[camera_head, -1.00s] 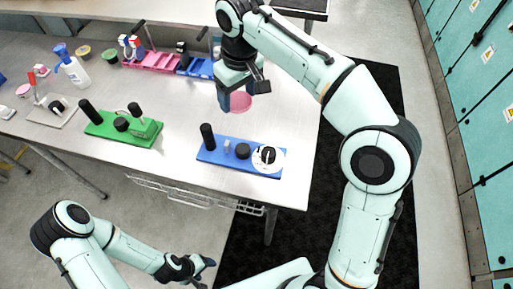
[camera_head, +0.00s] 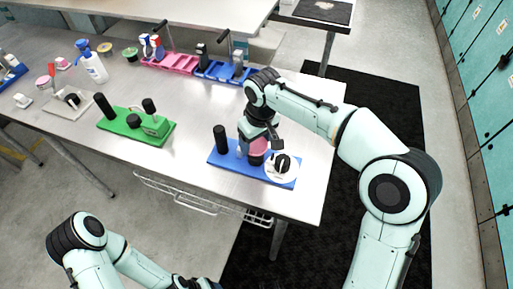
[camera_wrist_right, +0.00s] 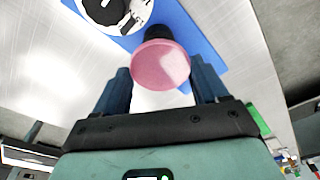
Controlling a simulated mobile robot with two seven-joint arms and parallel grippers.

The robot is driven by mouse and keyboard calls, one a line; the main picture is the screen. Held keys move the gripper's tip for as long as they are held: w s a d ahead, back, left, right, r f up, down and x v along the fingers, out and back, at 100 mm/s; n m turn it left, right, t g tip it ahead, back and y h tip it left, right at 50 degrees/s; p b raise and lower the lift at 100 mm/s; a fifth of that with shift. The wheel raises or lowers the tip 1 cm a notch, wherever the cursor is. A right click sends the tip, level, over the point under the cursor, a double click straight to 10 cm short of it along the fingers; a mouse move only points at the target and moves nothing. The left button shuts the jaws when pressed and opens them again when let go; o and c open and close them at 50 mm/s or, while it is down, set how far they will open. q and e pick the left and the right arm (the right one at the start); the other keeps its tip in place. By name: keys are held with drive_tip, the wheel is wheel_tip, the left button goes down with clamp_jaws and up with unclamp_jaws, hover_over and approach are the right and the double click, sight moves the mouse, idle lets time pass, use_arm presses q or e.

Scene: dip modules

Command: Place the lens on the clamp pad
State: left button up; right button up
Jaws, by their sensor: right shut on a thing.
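The lens (camera_head: 259,146) is a round pink translucent disc held in my right gripper (camera_head: 256,138). In the right wrist view the lens (camera_wrist_right: 161,66) sits between the two dark blue fingers of my right gripper (camera_wrist_right: 163,78). A black round clamp pad (camera_head: 255,160) stands on the blue base, just below the lens; a black top (camera_wrist_right: 157,33) shows behind the lens in the wrist view. Whether the lens touches the pad cannot be told. My left gripper (camera_head: 195,283) is cut off at the bottom edge, away from the table.
The blue base (camera_head: 228,163) also carries a tall black post (camera_head: 220,139) and a white dial (camera_head: 281,176) with a black knob. A green module (camera_head: 140,134) stands to the left. Pink and blue bins (camera_head: 168,64) stand at the back. Bare table lies between the modules.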

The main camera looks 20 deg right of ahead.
sight(257, 145)
drive_tip(key=shift+f, duration=1.8)
drive_tip(key=shift+f+b, duration=0.15)
drive_tip(key=shift+b, duration=0.15)
drive_tip(key=o, duration=1)
